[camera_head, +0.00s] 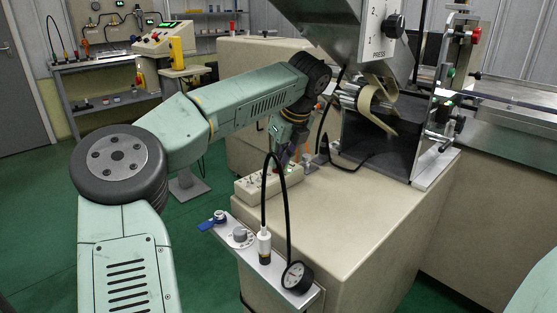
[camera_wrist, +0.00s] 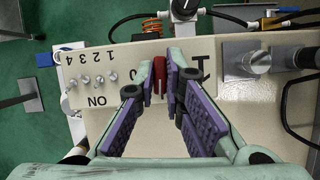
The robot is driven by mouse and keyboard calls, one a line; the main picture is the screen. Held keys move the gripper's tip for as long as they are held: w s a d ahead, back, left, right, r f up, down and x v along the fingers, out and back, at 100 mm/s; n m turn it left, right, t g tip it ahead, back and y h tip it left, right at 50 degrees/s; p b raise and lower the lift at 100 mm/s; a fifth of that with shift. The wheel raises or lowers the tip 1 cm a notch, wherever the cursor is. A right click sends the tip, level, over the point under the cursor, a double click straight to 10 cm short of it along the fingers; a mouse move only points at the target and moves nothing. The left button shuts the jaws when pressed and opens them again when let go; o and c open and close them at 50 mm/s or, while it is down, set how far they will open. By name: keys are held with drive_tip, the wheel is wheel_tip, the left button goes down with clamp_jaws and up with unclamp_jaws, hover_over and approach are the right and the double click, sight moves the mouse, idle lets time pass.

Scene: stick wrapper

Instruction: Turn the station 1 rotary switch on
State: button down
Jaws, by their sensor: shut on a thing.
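A red rotary switch knob (camera_wrist: 159,72) stands on a beige switch box (camera_wrist: 112,60) in the wrist view. My gripper (camera_wrist: 161,66) has its purple-padded fingers on either side of the knob and is shut on it. A printed 0 shows left of the knob and a large mark, partly covered by a finger, shows to its right. In the head view my gripper (camera_head: 283,157) reaches down to the same box (camera_head: 246,189) on the machine's top; the knob is mostly hidden there by my gripper and a black hose.
Several small toggle switches (camera_wrist: 84,84), numbered and marked ON, sit left of the knob. A black hose (camera_head: 266,195) arches up beside the box to a side plate with a gauge (camera_head: 297,277). The press housing (camera_head: 375,140) stands to the right. The beige top in front is clear.

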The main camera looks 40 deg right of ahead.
drive_tip(key=shift+n, duration=0.4)
drive_tip(key=c, duration=1.7)
unclamp_jaws()
